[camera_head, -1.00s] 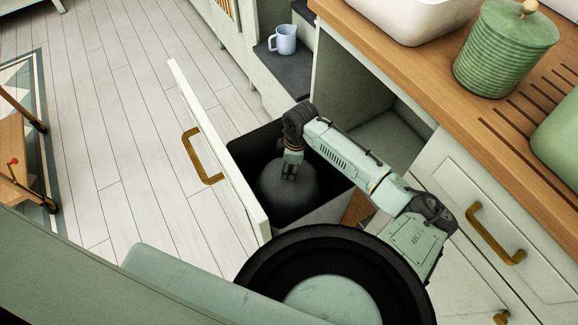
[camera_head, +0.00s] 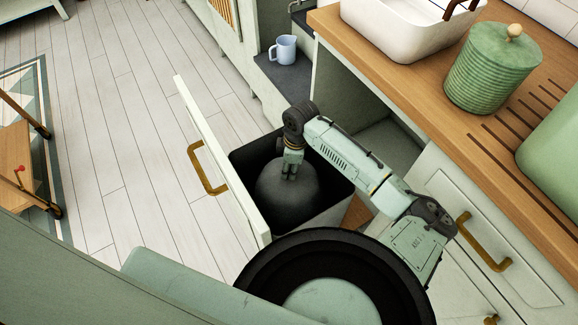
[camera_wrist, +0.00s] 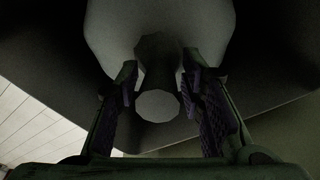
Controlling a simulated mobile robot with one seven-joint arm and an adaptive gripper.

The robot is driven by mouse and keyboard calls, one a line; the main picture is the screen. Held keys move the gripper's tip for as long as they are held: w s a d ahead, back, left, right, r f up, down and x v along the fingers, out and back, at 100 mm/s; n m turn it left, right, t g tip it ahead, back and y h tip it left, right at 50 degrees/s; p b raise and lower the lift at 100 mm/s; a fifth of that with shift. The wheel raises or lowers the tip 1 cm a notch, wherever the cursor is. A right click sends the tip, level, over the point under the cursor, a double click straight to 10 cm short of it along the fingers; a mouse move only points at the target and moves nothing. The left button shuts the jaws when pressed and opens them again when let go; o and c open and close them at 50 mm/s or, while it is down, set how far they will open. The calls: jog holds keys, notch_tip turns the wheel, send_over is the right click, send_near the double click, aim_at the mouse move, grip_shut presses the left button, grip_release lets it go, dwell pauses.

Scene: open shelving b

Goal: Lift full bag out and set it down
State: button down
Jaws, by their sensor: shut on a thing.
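The full bag (camera_head: 287,192) is a dark grey rounded sack inside the black-lined bin (camera_head: 330,215) of the pulled-out cabinet drawer. My gripper (camera_head: 290,175) points down into the bin and is shut on the bag's top. In the wrist view the fingers (camera_wrist: 160,95) stand either side of the bag's narrow neck (camera_wrist: 158,60), with its pale round end (camera_wrist: 158,105) between them. The wider body of the bag (camera_wrist: 105,30) lies beyond. The bag's underside is hidden in the bin.
The drawer front (camera_head: 220,160) with a brass handle (camera_head: 207,168) stands left of the bin. The wooden counter (camera_head: 420,110) holds a green canister (camera_head: 490,70) and a white basin (camera_head: 400,30). A blue mug (camera_head: 285,48) sits on a low dark shelf. The floor (camera_head: 120,130) at left is largely clear.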

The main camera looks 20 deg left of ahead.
jog(key=shift+r, duration=0.15)
notch_tip(320, 180, up, 62)
jog(key=shift+r, duration=0.15)
dwell(3.7)
